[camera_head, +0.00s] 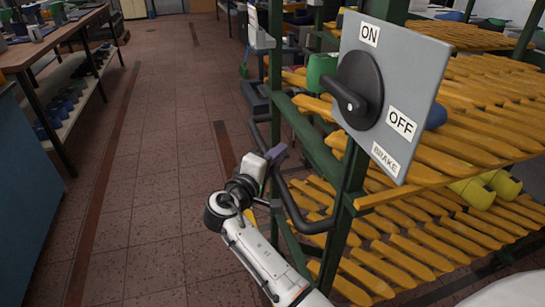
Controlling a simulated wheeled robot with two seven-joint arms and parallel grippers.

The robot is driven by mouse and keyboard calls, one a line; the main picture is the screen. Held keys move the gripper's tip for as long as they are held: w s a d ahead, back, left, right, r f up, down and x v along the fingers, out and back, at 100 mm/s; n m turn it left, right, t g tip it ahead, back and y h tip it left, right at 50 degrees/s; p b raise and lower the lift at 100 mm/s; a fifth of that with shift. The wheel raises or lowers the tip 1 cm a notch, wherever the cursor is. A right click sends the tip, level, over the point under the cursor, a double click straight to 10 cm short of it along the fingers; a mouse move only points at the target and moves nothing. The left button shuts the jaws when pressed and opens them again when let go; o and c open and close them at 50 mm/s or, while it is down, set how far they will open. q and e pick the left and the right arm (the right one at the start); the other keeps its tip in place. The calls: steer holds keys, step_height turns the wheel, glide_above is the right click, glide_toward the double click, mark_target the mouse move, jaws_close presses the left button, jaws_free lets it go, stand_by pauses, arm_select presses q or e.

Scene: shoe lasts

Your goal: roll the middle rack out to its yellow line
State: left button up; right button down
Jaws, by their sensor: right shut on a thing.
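The rack (350,185) has a green frame and yellow slatted shelves, and fills the right side. A dark bent handle bar (297,212) runs along its left end. My right gripper (279,157) is shut on the upper part of this bar, and its fingers partly hide it. A grey brake panel (425,75) is fixed to the frame, marked ON, OFF and BRAKE. Its black knob (358,90) has a pale mark on its lower right side; I cannot tell its setting for sure. A small yellow strip (250,216) shows beside my wrist, mostly hidden. My left gripper is not in view.
Brown tiled floor (165,150) lies clear left of the rack, with dark red strips along it. A workbench (60,40) with shoe lasts below stands at the far left, near a blue cabinet (30,190). Yellow lasts (475,192) lie on the rack.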

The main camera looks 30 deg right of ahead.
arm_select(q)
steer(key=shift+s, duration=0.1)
arm_select(e)
steer(key=shift+a+f, duration=0.1)
steer(key=shift+a, duration=0.05)
steer(key=c, duration=1.6)
jaws_free()
steer(key=shift+a, duration=0.1)
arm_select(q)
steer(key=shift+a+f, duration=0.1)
